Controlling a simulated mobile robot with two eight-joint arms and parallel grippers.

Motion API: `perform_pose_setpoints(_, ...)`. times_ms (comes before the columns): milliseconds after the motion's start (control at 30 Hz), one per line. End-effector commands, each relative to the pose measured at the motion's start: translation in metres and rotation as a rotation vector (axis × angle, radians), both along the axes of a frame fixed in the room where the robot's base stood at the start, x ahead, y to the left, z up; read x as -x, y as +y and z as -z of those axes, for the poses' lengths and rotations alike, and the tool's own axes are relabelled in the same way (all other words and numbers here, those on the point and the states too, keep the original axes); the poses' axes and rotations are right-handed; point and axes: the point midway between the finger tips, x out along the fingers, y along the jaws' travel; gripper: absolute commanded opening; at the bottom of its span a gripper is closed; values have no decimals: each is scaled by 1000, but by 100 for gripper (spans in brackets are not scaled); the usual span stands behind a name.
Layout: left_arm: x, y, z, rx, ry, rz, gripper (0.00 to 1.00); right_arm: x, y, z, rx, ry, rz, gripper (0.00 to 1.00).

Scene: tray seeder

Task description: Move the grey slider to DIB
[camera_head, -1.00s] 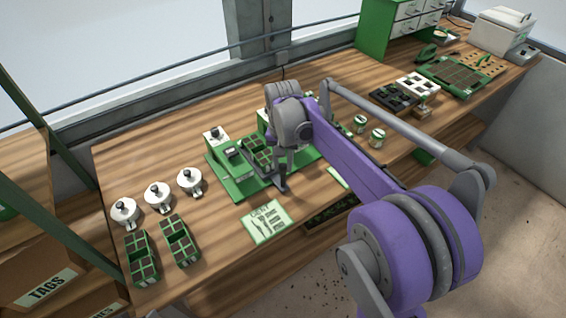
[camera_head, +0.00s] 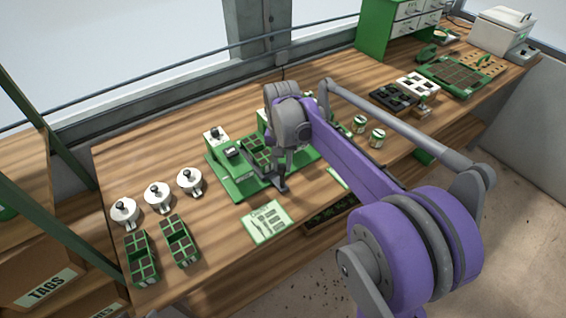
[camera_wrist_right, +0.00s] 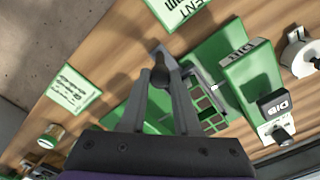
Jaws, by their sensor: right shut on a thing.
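The green seeder (camera_head: 232,187) stands on the wooden bench with a celled tray (camera_head: 256,148) on it. My right gripper (camera_head: 281,186) is at the seeder's front edge. In the right wrist view my right gripper (camera_wrist_right: 163,62) is shut on the grey slider (camera_wrist_right: 160,76), seen as a dark knob between the fingertips. The rest of the slider is largely hidden by the fingers. My left gripper is not in view.
A green-edged card (camera_head: 265,221) lies in front of the seeder. Small tins (camera_head: 377,138) stand right of my arm.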

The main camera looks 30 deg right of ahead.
Motion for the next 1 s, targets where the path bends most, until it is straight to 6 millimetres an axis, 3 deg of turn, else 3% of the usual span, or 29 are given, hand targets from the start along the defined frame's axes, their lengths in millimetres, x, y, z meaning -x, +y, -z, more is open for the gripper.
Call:
perform_pose_setpoints(300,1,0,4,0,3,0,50,6,75,0,-3,0,-7,0)
perform_pose_setpoints(400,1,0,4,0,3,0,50,7,92,0,-2,-1,-6,0)
perform_pose_setpoints(800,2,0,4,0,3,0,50,8,103,0,-5,0,-2,0)
perform_pose_setpoints(833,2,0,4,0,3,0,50,8,103,0,-5,0,-2,34)
perform_pose_setpoints(1000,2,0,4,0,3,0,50,8,102,0,-4,0,-2,61)
